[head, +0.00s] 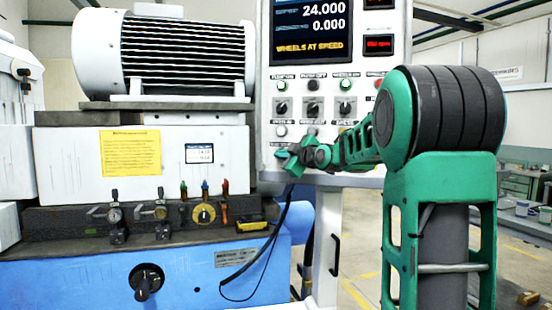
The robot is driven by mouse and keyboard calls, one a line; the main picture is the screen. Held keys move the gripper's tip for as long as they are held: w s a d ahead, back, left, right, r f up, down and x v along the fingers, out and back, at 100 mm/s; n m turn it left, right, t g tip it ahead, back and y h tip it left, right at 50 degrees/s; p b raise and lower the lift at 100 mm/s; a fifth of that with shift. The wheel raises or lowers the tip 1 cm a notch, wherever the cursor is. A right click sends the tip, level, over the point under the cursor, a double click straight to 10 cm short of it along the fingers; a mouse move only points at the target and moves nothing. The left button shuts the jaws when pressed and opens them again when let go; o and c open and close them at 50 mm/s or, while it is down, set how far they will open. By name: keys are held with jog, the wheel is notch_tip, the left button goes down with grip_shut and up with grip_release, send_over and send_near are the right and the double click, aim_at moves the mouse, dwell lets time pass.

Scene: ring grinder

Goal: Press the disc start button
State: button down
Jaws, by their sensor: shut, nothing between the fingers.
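The white control panel (370,100) stands at the centre right, with rows of small buttons and knobs under its screen. My gripper (285,157) is shut and empty, at the panel's lower left, in front of its bottom button row. A grey button (281,131) shows just above the gripper. A green button (346,85) sits in the upper row, and another green one (280,86) at the row's left end. The labels are too small to read surely, so I cannot tell which is the disc start button. My gripper and arm hide the panel's lower part, and contact cannot be told.
The panel's screen (313,30) reads "WHEELS AT SPEED". Two red displays (379,45) sit to its right. The grinder (75,165) with its motor housing (165,55) fills the left. A black cable (270,245) hangs between machine and panel. Open floor lies at the lower right.

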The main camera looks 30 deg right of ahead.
jog(key=shift+w+d, duration=0.35)
jog(key=shift+d, duration=0.05)
dwell(0.6)
jog(key=shift+s, duration=0.1)
jog(key=shift+s+a, duration=0.55)
jog(key=shift+a, duration=0.15)
jog(key=s+a, duration=0.3)
jog(key=shift+s+a, duration=0.15)
jog(key=shift+a, duration=0.25)
dwell(0.4)
dwell(0.7)
